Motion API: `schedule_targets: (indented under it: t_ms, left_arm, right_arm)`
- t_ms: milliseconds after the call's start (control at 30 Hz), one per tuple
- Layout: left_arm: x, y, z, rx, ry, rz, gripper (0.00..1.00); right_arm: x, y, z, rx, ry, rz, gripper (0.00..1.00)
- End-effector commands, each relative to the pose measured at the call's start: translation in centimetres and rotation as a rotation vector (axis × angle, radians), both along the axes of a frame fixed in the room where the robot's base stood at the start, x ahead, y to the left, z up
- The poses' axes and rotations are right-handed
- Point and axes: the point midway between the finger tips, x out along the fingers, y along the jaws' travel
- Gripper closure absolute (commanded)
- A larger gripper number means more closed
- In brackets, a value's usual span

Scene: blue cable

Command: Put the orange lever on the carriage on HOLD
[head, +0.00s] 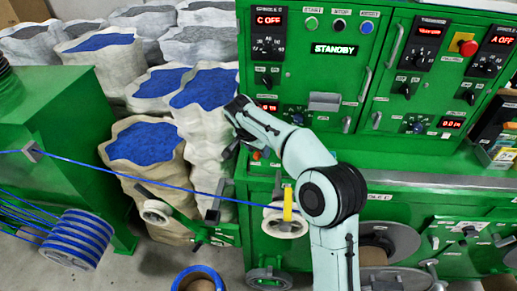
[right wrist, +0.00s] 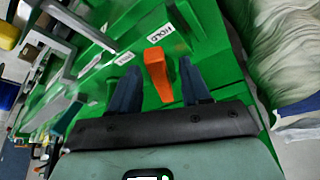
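The orange lever (right wrist: 158,72) stands up in the right wrist view, on the green carriage (right wrist: 100,85). A white label reading HOLD (right wrist: 173,37) is just beyond it, up and to the right. Another small label (right wrist: 124,58) lies to its left. My right gripper (right wrist: 158,66) is open, with one dark finger on each side of the lever and visible gaps between them. In the head view my right arm (head: 300,150) reaches left, and its hand is beside the green machine. The lever is hard to make out there. My left gripper is not in view.
The blue cable (head: 190,190) runs across in front of the sacks (head: 147,150) and over a white pulley (head: 285,222). A green control cabinet (head: 340,70) showing STANDBY stands behind my arm. Whitish sacks (right wrist: 290,50) are close on the right in the right wrist view.

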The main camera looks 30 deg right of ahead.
Motion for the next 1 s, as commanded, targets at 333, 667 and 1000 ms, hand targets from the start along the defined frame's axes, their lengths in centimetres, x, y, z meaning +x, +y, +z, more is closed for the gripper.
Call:
schedule_targets:
  t_ms: [333,667,1000]
  left_arm:
    - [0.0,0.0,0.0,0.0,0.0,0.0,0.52]
    - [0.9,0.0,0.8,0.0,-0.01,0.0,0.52]
    - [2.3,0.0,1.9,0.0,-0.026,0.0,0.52]
  right_arm:
    - [-0.1,0.1,0.3,-0.003,0.001,0.002,0.53]
    - [-0.8,2.3,6.1,-0.001,-0.005,0.005,0.53]
    - [-1.8,4.4,11.7,-0.001,-0.003,0.003,0.53]
